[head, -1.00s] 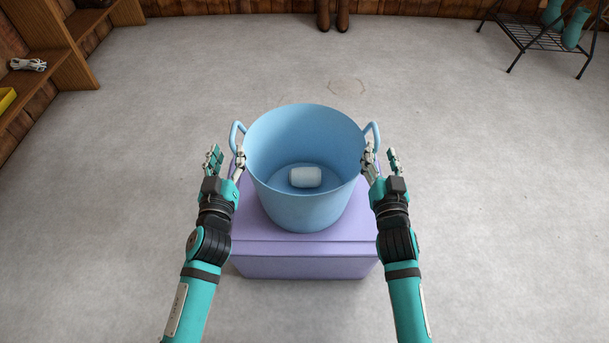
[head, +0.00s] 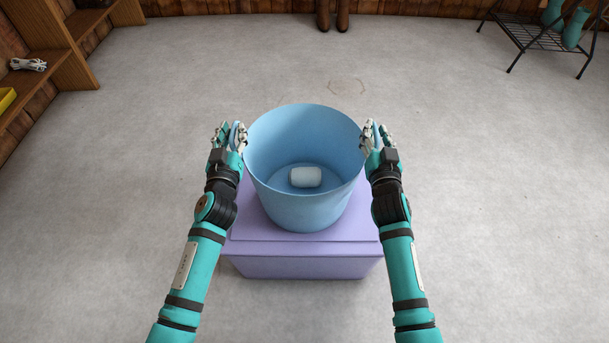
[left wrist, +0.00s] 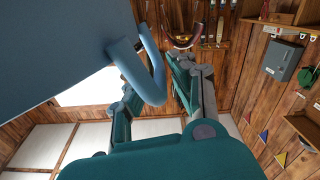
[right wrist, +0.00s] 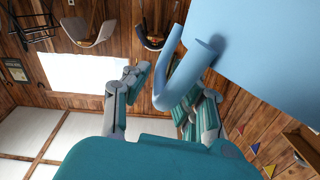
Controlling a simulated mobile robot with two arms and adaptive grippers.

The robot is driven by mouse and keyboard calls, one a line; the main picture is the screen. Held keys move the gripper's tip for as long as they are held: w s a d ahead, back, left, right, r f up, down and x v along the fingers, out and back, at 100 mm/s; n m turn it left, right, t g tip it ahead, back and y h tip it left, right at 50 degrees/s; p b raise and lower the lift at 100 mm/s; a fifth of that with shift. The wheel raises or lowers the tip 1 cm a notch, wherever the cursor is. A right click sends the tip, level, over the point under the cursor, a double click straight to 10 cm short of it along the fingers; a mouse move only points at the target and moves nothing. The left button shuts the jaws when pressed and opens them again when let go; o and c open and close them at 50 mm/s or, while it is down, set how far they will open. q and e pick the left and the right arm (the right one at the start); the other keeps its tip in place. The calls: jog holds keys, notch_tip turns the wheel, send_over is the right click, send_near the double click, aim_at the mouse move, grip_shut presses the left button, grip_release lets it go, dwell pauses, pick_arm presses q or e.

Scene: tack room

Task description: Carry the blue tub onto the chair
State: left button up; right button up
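The blue tub (head: 305,210) stands upright on a lilac box (head: 300,262), with a pale cylinder (head: 305,177) lying inside it. My left gripper (head: 231,136) is at the tub's left handle; in the left wrist view that handle (left wrist: 150,75) lies between its spread fingers. My right gripper (head: 377,136) is at the right handle; in the right wrist view that handle (right wrist: 175,80) also lies between spread fingers. Both grippers look open, with gaps beside the handles. In the head view the grippers hide most of both handles. I see no chair in the head view.
Wooden shelves (head: 75,40) stand at the back left. A black metal rack (head: 530,38) with teal boots stands at the back right. Brown boots (head: 333,14) are by the back wall. The grey floor around the lilac box is clear.

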pick_arm(q)
grip_shut()
pick_arm(e)
grip_shut()
pick_arm(q)
jog(key=shift+r, duration=0.2)
pick_arm(e)
jog(key=shift+r, duration=0.25)
